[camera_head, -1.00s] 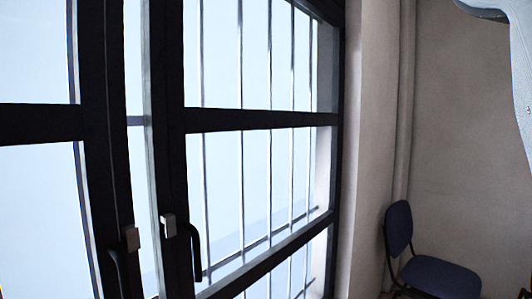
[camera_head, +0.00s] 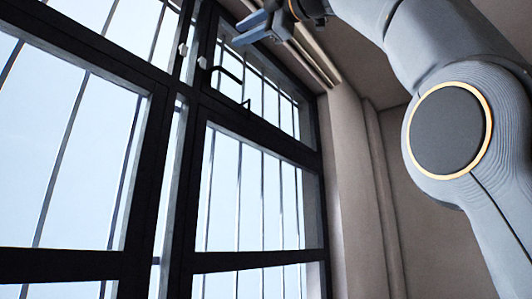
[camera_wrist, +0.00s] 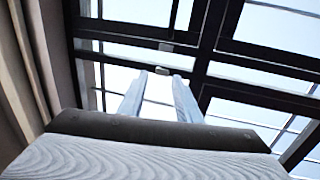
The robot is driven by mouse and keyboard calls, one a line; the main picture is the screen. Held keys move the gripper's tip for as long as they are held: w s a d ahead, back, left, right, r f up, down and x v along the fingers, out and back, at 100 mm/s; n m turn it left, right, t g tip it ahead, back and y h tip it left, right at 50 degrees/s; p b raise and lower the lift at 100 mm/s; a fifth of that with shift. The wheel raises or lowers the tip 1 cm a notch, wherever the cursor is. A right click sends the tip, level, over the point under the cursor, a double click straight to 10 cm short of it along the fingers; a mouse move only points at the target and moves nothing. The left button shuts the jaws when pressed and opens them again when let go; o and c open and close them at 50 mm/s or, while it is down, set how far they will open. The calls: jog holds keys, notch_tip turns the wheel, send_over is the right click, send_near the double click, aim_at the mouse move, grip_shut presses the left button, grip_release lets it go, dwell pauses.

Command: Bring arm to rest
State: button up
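My gripper (camera_head: 240,32) is raised high, near the top of the head view, in front of the upper part of the dark-framed window. My arm (camera_head: 400,40) reaches up along the right side and across to the left. In the wrist view, my gripper (camera_wrist: 159,80) shows its two fingers apart, with nothing between them but window and frame behind. No cable is in view.
A dark-framed window (camera_head: 180,200) with several thin bars and handles fills the left and middle. A bare beige wall and a vertical pipe (camera_head: 383,200) stand at the right. The window also fills much of the wrist view (camera_wrist: 207,45). No floor or table shows.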

jog(key=w+d+f+m+h, duration=0.3)
jog(key=w+f+m+h, duration=0.5)
jog(key=w+f, duration=1.45)
jog(key=w+d+f+m+g+h, duration=0.1)
jog(key=w+d+f+m, duration=0.15)
jog(key=f, duration=0.65)
jog(key=w+d+f+m+g+h, duration=0.15)
jog(key=f+m, duration=0.25)
jog(key=f, duration=0.6)
jog(key=w+d+f+m+g, duration=0.1)
jog(key=d+f+m, duration=0.2)
jog(key=f, duration=0.6)
jog(key=s+d+f+m+g+h, duration=0.1)
jog(key=s+d+f+m, duration=0.2)
jog(key=f, duration=0.7)
jog(key=s+d+f+m+g+h, duration=0.1)
jog(key=s+d+f+g, duration=0.3)
jog(key=f, duration=0.7)
jog(key=s+d+f+m+t+h, duration=0.15)
jog(key=s+f, duration=0.35)
jog(key=f, duration=0.5)
jog(key=s+d+f+m+g, duration=0.2)
jog(key=s+d+f, duration=0.1)
jog(key=s+f, duration=0.7)
jog(key=s+d+f+m+g+h, duration=0.1)
jog(key=s+d+f+m+g, duration=0.2)
jog(key=s+f, duration=0.7)
jog(key=s, duration=0.4)
jog(key=shift+d+h, duration=0.25)
jog(key=shift+h, duration=0.05)
